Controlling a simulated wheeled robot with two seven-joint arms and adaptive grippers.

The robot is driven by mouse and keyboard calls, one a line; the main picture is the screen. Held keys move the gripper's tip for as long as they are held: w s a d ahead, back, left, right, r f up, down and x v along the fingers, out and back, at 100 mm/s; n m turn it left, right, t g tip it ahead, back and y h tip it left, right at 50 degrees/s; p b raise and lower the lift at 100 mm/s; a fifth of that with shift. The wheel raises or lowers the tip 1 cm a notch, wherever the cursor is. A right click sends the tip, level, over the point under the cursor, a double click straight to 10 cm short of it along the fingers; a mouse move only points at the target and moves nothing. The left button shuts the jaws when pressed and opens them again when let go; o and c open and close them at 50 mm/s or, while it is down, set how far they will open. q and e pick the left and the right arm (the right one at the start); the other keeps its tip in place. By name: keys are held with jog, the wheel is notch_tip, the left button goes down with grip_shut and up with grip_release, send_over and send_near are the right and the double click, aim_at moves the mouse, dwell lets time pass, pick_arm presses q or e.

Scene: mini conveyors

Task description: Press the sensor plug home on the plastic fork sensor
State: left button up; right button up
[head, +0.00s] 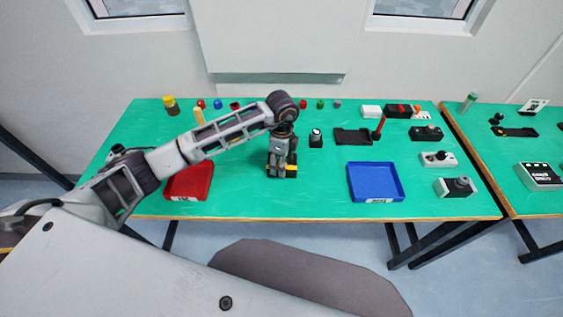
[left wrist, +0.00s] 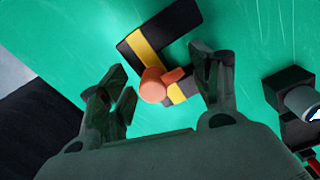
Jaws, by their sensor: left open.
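The plastic fork sensor (left wrist: 182,22) is black with yellow bands and lies on the green table under my left gripper. In the head view its yellow and black part (head: 291,171) shows beside the fingers. The orange-red sensor plug (left wrist: 154,86) is at the sensor, between my fingers in the left wrist view; I cannot tell how deep it sits. My left gripper (left wrist: 168,76) is open, pointing down, its fingers apart on either side of the plug. It also shows in the head view (head: 281,168), where it hides most of the sensor. My right gripper is not in view.
A red tray (head: 190,183) is at the left and a blue tray (head: 374,182) at the right. A black block with a grey top (head: 316,138) stands close right of the gripper. Several small parts line the back and right. The table between the gripper and blue tray is clear.

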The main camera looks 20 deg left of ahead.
pick_arm(q)
notch_tip(320, 180, up, 12)
jog(key=shift+w+f, duration=0.15)
jog(key=shift+w, duration=0.05)
dwell(0.4)
dwell(1.0)
